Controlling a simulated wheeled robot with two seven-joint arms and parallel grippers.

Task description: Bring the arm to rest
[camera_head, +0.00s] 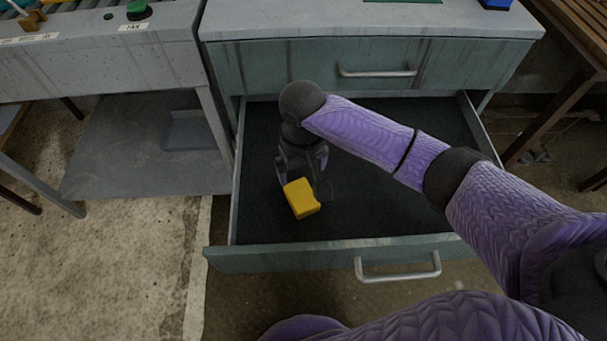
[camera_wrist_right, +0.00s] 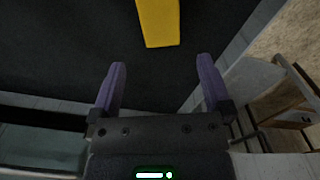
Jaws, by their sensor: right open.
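My right arm reaches in from the right over an open drawer (camera_head: 400,222) with a dark floor. My right gripper (camera_head: 303,188) points down inside the drawer space. In the right wrist view its two purple fingers (camera_wrist_right: 161,85) are spread apart with nothing between them. A yellow block (camera_head: 301,198) lies in the drawer by the fingertips. In the right wrist view the yellow block (camera_wrist_right: 158,22) is beyond the fingertips, apart from them. My left gripper is in neither view.
The drawer front with its metal handle (camera_head: 398,268) sticks out toward me. Above is a shut drawer with a handle (camera_head: 377,71) under a grey cabinet top (camera_head: 300,20). A grey workbench (camera_head: 110,55) stands at left, a wooden table (camera_head: 575,35) at right.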

